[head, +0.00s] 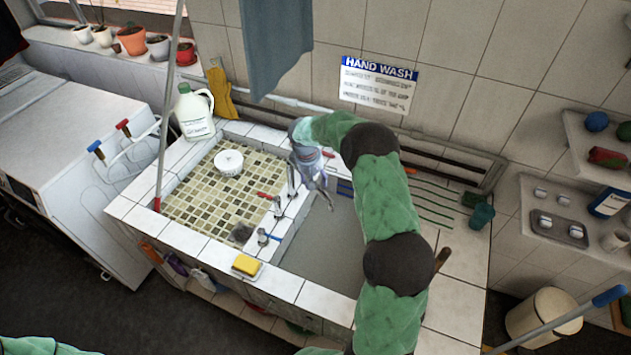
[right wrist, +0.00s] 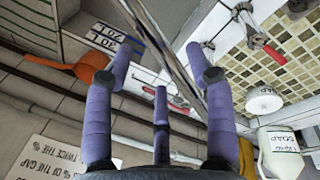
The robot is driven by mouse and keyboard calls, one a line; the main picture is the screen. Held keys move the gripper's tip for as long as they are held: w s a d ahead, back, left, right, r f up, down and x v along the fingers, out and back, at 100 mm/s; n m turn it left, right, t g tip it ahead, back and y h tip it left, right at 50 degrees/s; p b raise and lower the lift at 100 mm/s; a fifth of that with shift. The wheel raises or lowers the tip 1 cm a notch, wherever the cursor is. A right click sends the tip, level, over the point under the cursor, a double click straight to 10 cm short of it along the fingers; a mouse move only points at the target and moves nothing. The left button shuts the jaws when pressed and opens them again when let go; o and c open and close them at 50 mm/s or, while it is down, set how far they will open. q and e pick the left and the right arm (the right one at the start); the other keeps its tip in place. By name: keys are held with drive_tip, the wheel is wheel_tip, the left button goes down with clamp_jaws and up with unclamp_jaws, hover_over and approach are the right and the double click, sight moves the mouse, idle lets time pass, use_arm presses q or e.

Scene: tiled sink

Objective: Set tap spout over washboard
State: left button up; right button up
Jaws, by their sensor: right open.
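In the right wrist view a long shiny metal tube, which looks like the tap spout (right wrist: 152,32), runs diagonally between the spread purple fingers of my right gripper (right wrist: 165,62). I cannot tell whether they touch it. In the head view my right gripper (head: 316,178) is low over the divider between the two basins, beside the upright tap body (head: 291,180). A red tap handle (head: 268,196) and a blue tap handle (head: 268,235) sit on that divider. I cannot clearly make out the washboard; my right arm covers part of the grey basin (head: 315,245). My left gripper is out of view.
The left basin (head: 190,200) has mosaic tiles and holds a white round tub (head: 229,161). A yellow sponge (head: 246,264) lies on the front rim. A white jug (head: 194,112) stands at the back left corner. A teal cup (head: 482,216) stands at the right.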

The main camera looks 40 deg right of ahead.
drive_tip(key=shift+d+f, duration=0.2)
drive_tip(key=shift+f, duration=0.75)
clamp_jaws()
